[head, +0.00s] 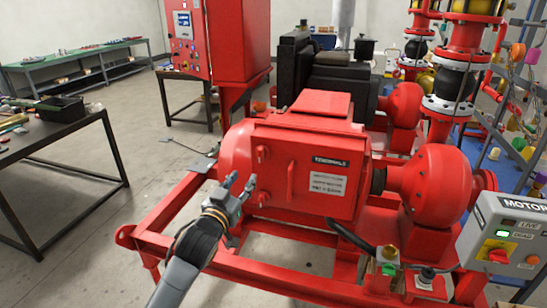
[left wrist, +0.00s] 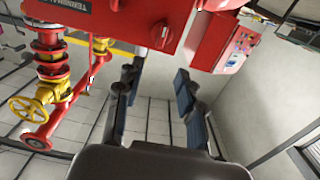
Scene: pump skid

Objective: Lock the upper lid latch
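The red terminal box has a closed lid (head: 310,180) with a label plate. The upper lid latch (head: 262,154), a small red knob, is on the lid's left edge, and the lower latch (head: 262,198) sits below it. My left gripper (head: 240,181) is open and empty, in front of the lid's left side, below and left of the upper latch in the picture. In the left wrist view, the open fingers (left wrist: 157,82) have a gap between them, and a red latch knob (left wrist: 161,36) shows beyond the fingertips, apart from them. My right gripper is not in view.
A red skid frame (head: 170,213) surrounds the motor. A grey motor control box (head: 505,240) stands at the right. A dark table (head: 50,140) is at the left, and a red cabinet (head: 235,40) stands behind. Bare floor lies between table and skid.

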